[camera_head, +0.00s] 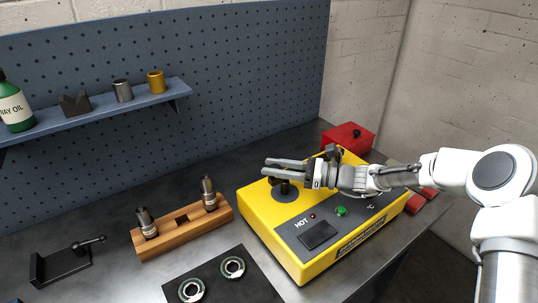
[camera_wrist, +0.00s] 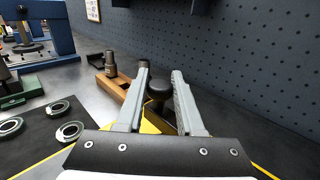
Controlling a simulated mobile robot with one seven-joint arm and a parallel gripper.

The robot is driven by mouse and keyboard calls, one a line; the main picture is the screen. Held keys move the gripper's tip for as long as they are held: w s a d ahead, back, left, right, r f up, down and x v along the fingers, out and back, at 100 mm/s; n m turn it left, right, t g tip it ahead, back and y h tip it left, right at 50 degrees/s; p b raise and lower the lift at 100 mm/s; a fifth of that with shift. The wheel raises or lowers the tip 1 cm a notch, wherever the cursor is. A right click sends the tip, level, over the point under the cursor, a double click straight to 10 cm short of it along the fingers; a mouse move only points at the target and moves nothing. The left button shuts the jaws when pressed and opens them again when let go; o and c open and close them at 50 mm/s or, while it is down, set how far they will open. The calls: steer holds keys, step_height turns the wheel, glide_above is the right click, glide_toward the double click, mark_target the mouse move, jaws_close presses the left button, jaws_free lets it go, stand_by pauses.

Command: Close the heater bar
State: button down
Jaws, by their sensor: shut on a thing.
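The yellow heater box (camera_head: 265,222) sits on the bench, with a dark front panel marked HOT, a red lamp and a green button (camera_head: 341,211). A dark round base with a post (camera_head: 286,192) stands on its top. My gripper (camera_head: 267,166) reaches in from the right, level, just over that post. In the wrist view a black round knob (camera_wrist: 160,88) lies between the fingers of my gripper (camera_wrist: 160,70), which are shut on it. The heater bar itself is mostly hidden by my gripper, so I cannot tell its angle.
A wooden block (camera_head: 182,232) with two metal holders stands left of the heater. A black mat (camera_head: 214,276) with two rings lies in front. A red box (camera_head: 348,138) stands behind the heater. A shelf (camera_head: 95,108) juts from the pegboard at left.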

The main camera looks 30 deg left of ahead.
steer(key=shift+s+d+n+g, duration=0.25)
steer(key=shift+d+n+g, duration=0.05)
steer(key=shift+d+g, duration=0.2)
steer(key=shift+s+f, duration=0.1)
steer(key=shift+f, duration=0.05)
steer(key=c, duration=0.5)
jaws_free()
steer(key=shift+d, duration=0.15)
steer(key=shift+c, duration=0.2)
steer(key=v, duration=1.7)
steer(key=shift+d+r, duration=0.1)
steer(key=shift+r, duration=0.2)
steer(key=shift+h, duration=0.3)
